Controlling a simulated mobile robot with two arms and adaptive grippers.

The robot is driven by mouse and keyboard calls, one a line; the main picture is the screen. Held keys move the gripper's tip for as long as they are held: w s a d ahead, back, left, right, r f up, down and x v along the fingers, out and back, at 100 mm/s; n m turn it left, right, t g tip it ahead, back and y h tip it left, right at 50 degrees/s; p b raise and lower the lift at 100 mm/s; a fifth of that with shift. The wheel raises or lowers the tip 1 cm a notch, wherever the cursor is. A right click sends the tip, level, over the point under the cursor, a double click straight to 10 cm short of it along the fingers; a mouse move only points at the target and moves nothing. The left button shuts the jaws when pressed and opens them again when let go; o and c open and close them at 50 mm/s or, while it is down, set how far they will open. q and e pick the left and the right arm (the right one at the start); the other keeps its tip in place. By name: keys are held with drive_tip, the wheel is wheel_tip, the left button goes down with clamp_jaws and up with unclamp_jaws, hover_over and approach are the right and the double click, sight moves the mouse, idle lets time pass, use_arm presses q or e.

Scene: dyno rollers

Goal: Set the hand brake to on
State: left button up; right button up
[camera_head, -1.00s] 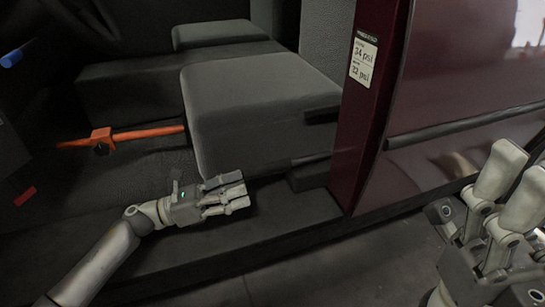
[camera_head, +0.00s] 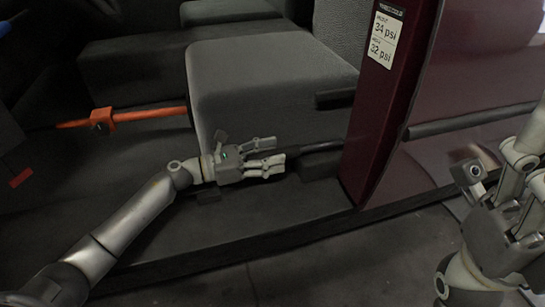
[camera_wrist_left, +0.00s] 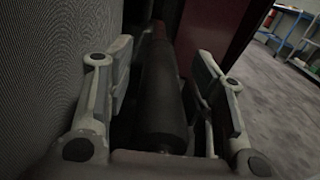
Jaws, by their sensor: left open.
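A dark cylindrical bar, likely the hand brake handle, lies between the open fingers of my left gripper in the left wrist view (camera_wrist_left: 160,105). In the head view a dark bar (camera_head: 320,147) shows low beside the grey seat (camera_head: 270,80), just past the fingertips. My left gripper (camera_head: 278,163) is level there, its fingers pointing right along the seat's lower side. The fingers stand apart on both sides of the bar and do not grip it. My right gripper (camera_head: 515,195) is partly in view at the right edge; its finger gap is unclear.
The door pillar (camera_head: 385,110), dark red with a white pressure label, stands right of the seat. The sill (camera_head: 250,250) runs below my left arm. An orange bar with a clamp (camera_head: 103,119) lies left of the seat. Open floor shows at the lower right.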

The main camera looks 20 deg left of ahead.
use_arm(q)
drive_tip(key=shift+w+d, duration=0.2)
drive_tip(key=shift+d, duration=0.1)
